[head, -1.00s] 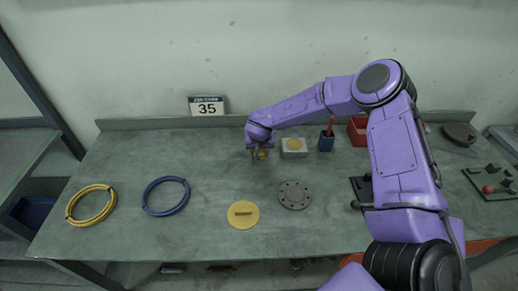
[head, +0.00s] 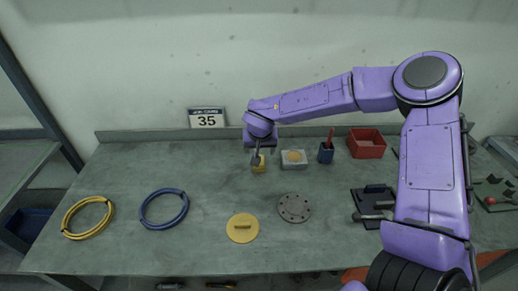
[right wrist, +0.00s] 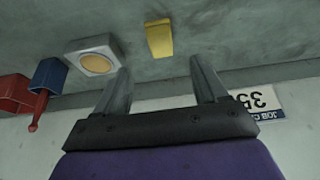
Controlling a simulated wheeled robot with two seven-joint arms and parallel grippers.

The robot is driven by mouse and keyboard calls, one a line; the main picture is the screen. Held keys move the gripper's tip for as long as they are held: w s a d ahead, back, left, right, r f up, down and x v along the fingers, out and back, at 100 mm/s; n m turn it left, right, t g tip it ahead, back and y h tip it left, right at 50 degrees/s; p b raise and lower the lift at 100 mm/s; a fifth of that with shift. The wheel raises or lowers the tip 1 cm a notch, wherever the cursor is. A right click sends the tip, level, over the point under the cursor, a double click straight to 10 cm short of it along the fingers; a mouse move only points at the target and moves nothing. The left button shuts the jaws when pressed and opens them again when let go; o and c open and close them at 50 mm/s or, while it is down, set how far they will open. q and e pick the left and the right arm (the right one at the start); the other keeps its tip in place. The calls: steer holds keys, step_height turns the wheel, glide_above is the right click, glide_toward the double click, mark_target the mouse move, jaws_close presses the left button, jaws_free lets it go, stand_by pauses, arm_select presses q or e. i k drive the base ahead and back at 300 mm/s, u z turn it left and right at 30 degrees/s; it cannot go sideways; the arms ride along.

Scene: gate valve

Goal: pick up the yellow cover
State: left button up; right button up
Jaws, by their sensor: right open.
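A flat round yellow cover (head: 242,228) with a small raised bar lies on the bench, near its front edge. My right gripper (head: 257,160) is far behind it, near the back of the bench, open and empty. A small yellow block (head: 259,166) stands at my right gripper's fingers. In the right wrist view the open fingers (right wrist: 159,70) point toward this yellow block (right wrist: 160,38), which lies just beyond the gap between them. The round cover does not show in that view. My left gripper is not in view.
A grey box with a tan disc (head: 293,160), a blue cup (head: 326,153) and a red bin (head: 366,144) stand right of the gripper. A grey flange (head: 294,208) lies right of the cover. Blue (head: 164,209) and yellow (head: 88,217) hose coils lie left.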

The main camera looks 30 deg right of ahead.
mark_target(243, 228)
steer(key=z, duration=0.8)
